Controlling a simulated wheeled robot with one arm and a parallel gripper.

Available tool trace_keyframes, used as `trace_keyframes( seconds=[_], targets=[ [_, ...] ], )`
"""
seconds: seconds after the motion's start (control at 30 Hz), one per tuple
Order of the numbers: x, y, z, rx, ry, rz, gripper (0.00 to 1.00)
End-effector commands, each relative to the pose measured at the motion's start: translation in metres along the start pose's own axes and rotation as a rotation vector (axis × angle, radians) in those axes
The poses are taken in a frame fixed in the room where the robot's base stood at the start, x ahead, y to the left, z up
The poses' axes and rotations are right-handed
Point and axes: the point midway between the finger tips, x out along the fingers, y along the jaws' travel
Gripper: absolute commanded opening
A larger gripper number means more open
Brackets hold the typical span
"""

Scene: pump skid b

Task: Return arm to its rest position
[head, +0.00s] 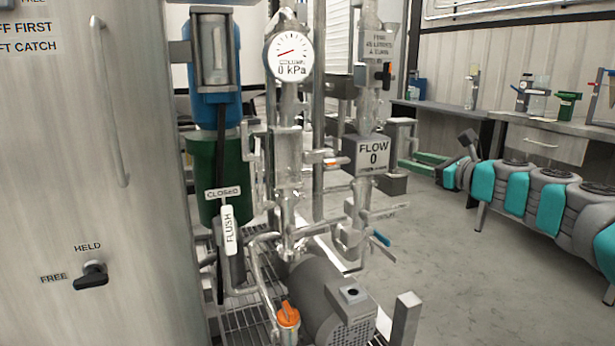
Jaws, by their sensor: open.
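My arm, grey with teal covers, reaches in from the lower right of the head view. It stretches out over the open floor toward the back. My gripper (408,160) is at its far end, right of the pump skid, with two green fingers apart and nothing seen between them. The fingers are small and partly hard to make out at this distance.
A steel cabinet (95,170) with a black knob (92,275) fills the left. The skid carries a gauge (290,52) at 0 kPa, a flow box (372,155) at 0 and a motor (325,300). A workbench (540,122) stands behind my arm. Middle floor is clear.

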Motion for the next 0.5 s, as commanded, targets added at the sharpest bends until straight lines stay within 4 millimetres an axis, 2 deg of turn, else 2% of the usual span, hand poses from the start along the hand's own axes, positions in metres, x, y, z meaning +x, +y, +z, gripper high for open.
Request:
trace_keyframes(
  seconds=[0.03,0.13,0.2,0.27,0.3,0.4,0.5],
  targets=[
    [0.005,0.033,0.01,-0.09,0.013,0.065,0.52],
    [0.011,0.102,0.017,-0.3,0.048,0.207,0.52],
    [0.009,0.152,0.016,-0.452,0.068,0.314,0.52],
    [0.004,0.192,0.011,-0.585,0.087,0.406,0.52],
    [-0.002,0.218,0.005,-0.676,0.1,0.47,0.52],
    [-0.024,0.281,-0.018,-0.9,0.127,0.644,0.52],
    [-0.057,0.333,-0.05,-1.119,0.154,0.831,0.52]
  ],
)
